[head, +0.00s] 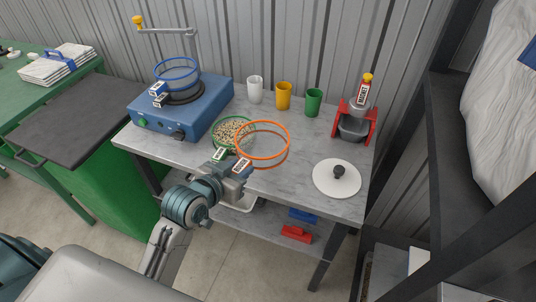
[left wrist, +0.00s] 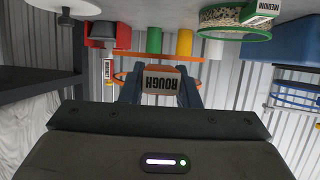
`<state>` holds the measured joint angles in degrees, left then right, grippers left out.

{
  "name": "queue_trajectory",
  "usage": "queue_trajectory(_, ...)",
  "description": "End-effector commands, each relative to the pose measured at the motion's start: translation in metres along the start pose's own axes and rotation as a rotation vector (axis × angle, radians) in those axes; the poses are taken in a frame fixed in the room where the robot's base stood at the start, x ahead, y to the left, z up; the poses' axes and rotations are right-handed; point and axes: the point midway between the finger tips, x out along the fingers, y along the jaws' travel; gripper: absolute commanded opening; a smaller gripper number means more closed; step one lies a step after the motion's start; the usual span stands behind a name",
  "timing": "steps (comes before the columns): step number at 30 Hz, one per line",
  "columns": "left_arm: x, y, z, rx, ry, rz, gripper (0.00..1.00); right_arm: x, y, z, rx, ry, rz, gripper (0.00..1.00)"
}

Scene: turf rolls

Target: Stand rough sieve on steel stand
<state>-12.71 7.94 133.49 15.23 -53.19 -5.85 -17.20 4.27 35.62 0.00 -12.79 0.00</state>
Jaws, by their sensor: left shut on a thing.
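The rough sieve, an orange ring (head: 288,146), is held above the table's front middle. Its tag (left wrist: 161,84) reads ROUGH in the left wrist view, upside down between my fingers. My left gripper (head: 240,170) is shut on this tag at the sieve's near left side. The sieve overlaps the right edge of the green medium sieve (head: 220,147) in the head view; contact cannot be told. A steel post with an arm (head: 168,31) and yellow knob rises behind the blue machine (head: 203,112); I cannot tell whether this is the steel stand. My right gripper is out of view.
A blue sieve (head: 177,65) sits on the blue machine. White (head: 255,90), yellow (head: 284,95) and green (head: 313,102) cups stand behind. A red-framed device (head: 366,125) and a white lid (head: 325,182) are at right. Bare marble (head: 303,150) lies between.

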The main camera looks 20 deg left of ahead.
Motion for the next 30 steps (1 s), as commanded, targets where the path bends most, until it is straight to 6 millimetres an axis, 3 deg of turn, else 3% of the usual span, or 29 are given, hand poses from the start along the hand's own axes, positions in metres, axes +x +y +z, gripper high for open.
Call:
queue_trajectory(1, -0.006, -0.001, 0.022, 0.022, -0.007, 0.033, 0.0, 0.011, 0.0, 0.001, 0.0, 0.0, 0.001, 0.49)
queue_trajectory(6, -0.032, 0.005, 0.053, 0.061, -0.004, 0.138, 0.0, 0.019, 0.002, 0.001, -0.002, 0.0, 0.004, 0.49)
queue_trajectory(10, -0.045, 0.009, 0.065, 0.078, 0.0, 0.187, 0.0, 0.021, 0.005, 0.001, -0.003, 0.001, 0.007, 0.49)
queue_trajectory(14, -0.044, 0.01, 0.066, 0.082, 0.005, 0.204, 0.0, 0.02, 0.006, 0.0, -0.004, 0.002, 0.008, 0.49)
queue_trajectory(17, -0.029, 0.009, 0.059, 0.08, 0.008, 0.204, 0.0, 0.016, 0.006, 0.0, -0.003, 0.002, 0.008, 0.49)
queue_trajectory(30, 0.077, 0.001, 0.024, 0.081, 0.006, 0.205, 0.0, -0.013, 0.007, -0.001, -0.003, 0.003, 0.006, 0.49)
